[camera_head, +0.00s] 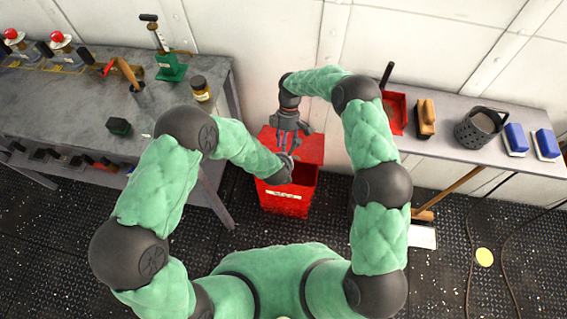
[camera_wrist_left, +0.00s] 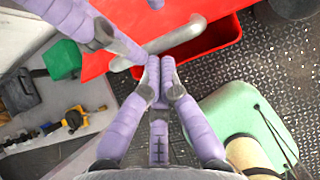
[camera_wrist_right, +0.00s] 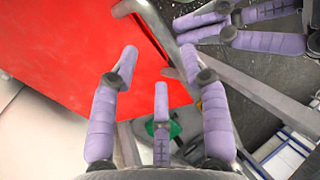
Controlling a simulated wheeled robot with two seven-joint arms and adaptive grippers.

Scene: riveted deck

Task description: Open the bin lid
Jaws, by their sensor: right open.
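The red bin (camera_head: 285,203) stands on the deck below the wall, with a pale label on its front. Its red lid (camera_head: 312,149) is raised at the back, with a dark gap into the bin under it. A grey bar handle (camera_wrist_left: 178,36) runs along the lid's edge. My left gripper (camera_head: 288,167) is at the lid's front edge; its fingers are together close to the handle, and contact is unclear. My right gripper (camera_head: 290,143) is above the lid, and its spread fingers show against the red lid (camera_wrist_right: 60,50) in the right wrist view, holding nothing.
A grey workbench (camera_head: 60,105) with tools and a jar (camera_head: 201,90) stands left of the bin. A shelf on the right holds a red dustpan (camera_head: 394,112), a brush (camera_head: 426,118), a basket (camera_head: 478,128) and blue-backed brushes. A broom (camera_head: 450,193) leans below it.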

